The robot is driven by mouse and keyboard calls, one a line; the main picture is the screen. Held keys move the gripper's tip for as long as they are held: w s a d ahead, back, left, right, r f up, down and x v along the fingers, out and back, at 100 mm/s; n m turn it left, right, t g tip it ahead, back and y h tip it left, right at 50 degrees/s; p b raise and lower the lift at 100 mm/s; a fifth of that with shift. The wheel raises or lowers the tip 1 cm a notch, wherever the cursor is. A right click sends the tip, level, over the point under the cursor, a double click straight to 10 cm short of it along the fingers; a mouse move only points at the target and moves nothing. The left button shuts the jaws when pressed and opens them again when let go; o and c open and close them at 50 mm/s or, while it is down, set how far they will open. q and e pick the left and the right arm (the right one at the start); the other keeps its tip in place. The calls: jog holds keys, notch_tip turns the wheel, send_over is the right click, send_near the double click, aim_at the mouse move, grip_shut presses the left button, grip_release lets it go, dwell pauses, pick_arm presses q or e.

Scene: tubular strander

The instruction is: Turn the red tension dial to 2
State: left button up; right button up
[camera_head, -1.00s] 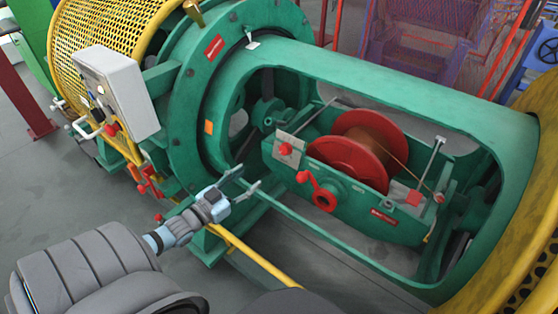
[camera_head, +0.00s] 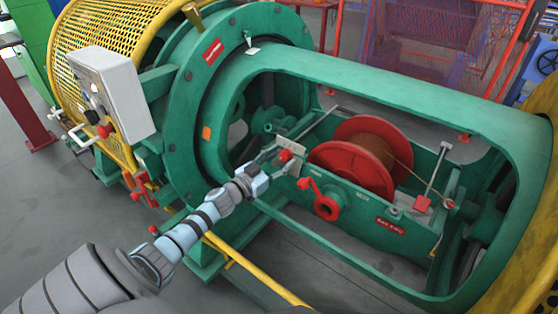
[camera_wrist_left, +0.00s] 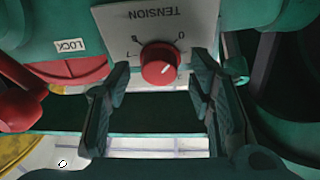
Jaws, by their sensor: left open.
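The red tension dial (camera_head: 285,155) is a round knob on a pale plate on the green cradle. In the left wrist view the dial (camera_wrist_left: 160,64) sits on the plate (camera_wrist_left: 120,22), marked TENSION and shown upside down. A small light mark shows on the dial; I cannot tell its exact setting. My left gripper (camera_head: 281,161) is at the dial, and its open fingers (camera_wrist_left: 160,78) flank it with gaps on both sides. I cannot tell whether the fingertips reach past the knob face. My right gripper is out of view.
A red crank handle (camera_head: 321,198) projects beside the dial. A red reel (camera_head: 348,160) sits in the cradle behind it. The green tube frame (camera_head: 400,88) surrounds the opening, with its lower rail under my left arm. A grey control box (camera_head: 112,92) stands at left.

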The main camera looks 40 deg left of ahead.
pick_arm(q)
grip_shut()
jog(key=shift+m, duration=0.3)
jog(key=m+h+p, duration=0.1)
jog(key=m, duration=0.2)
jog(key=shift+a+r+g+p, duration=0.1)
jog(key=shift+r+g+p, duration=0.05)
jog(key=shift+g+p, duration=0.2)
jog(key=m+h+p, duration=0.1)
jog(key=m, duration=0.2)
jog(key=m+g+p, duration=0.1)
jog(key=m, duration=0.1)
jog(key=m+h, duration=0.1)
jog(key=m, duration=0.2)
jog(key=shift+a+r+g+p, duration=0.1)
jog(key=shift+g+p, duration=0.25)
jog(key=shift+m+g+p, duration=0.5)
jog(key=shift+m+p, duration=0.2)
jog(key=shift+m, duration=1.3)
